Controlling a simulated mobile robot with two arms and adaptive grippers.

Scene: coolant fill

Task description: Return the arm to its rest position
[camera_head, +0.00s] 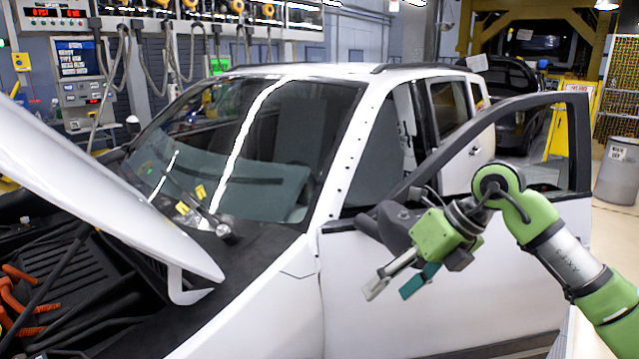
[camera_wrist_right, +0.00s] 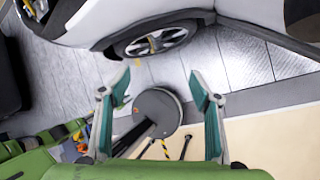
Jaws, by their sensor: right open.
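My right arm, green and grey, comes in from the right in the head view. Its gripper (camera_head: 392,283) hangs in front of the white car's open front door (camera_head: 420,295), with its fingers apart and nothing between them. In the right wrist view the two teal-padded fingers of the right gripper (camera_wrist_right: 160,108) stand wide apart. A round grey part (camera_wrist_right: 157,111) on a dark shaft shows between and beyond them; I cannot tell how far off it is. My left gripper is not in either view.
The white car's raised hood (camera_head: 90,170) and open engine bay (camera_head: 70,290) are at the left. A wheel (camera_wrist_right: 155,40) and floor show in the wrist view. A grey barrel (camera_head: 617,172) and a yellow sign (camera_head: 565,118) stand at the right. Hose equipment lines the back wall.

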